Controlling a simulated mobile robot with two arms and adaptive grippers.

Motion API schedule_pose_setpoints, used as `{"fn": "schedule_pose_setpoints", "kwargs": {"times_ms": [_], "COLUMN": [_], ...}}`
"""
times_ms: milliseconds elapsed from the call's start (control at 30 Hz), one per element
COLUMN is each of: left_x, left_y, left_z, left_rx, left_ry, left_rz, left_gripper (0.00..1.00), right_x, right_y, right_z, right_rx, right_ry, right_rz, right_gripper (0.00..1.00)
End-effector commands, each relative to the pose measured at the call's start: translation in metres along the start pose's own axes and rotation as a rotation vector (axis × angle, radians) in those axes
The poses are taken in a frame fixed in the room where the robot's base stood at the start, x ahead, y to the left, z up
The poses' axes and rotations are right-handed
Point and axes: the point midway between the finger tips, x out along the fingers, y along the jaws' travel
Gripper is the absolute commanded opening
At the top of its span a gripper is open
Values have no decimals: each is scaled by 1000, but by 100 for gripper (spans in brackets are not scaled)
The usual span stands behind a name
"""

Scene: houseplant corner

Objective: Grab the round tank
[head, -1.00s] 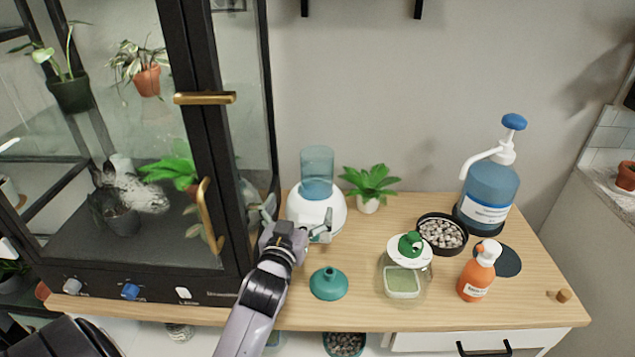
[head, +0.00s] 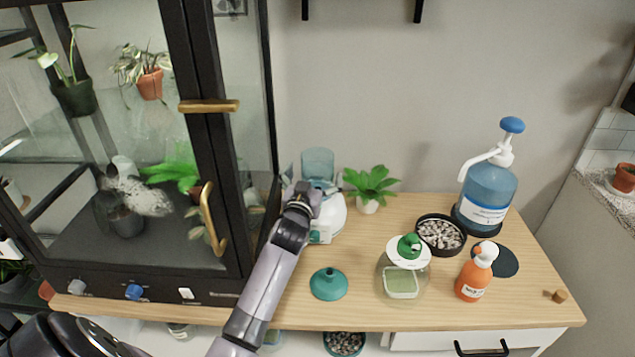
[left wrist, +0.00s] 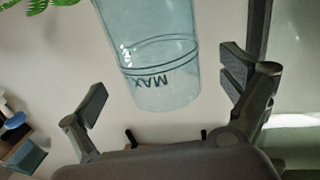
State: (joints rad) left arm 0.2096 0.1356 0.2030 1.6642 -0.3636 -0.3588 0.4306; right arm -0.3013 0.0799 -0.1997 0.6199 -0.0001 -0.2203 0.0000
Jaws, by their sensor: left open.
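The round tank (head: 317,160) is a clear blue cylinder standing upright on a white rounded base (head: 333,218) near the wall. My left gripper (head: 306,182) is at the tank's near side, partly covering its lower part and the base. In the left wrist view the tank (left wrist: 152,60), marked MAX, shows upside down between the spread fingers, with gaps on both sides. The left gripper is open and empty. My right gripper is not in view.
A dark glass cabinet (head: 221,150) with brass handles stands close left of my arm. A small green plant (head: 370,184) is just right of the tank.

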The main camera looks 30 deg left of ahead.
Motion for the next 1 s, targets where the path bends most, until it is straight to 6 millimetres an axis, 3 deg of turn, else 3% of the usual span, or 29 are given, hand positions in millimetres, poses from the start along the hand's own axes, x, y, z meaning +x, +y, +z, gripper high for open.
{"fn": "schedule_pose_setpoints", "kwargs": {"times_ms": [300, 600, 1000], "left_x": [38, 41, 40], "left_y": [0, 0, 0], "left_z": [3, 3, 4], "left_rx": [1, 0, 0], "left_ry": [0, -1, -1], "left_rz": [0, 0, 0], "left_gripper": [97, 97, 70], "right_x": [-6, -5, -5], "right_y": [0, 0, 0], "right_z": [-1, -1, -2], "right_rx": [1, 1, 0], "right_ry": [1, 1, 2], "right_rz": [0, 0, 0], "right_gripper": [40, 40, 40]}}
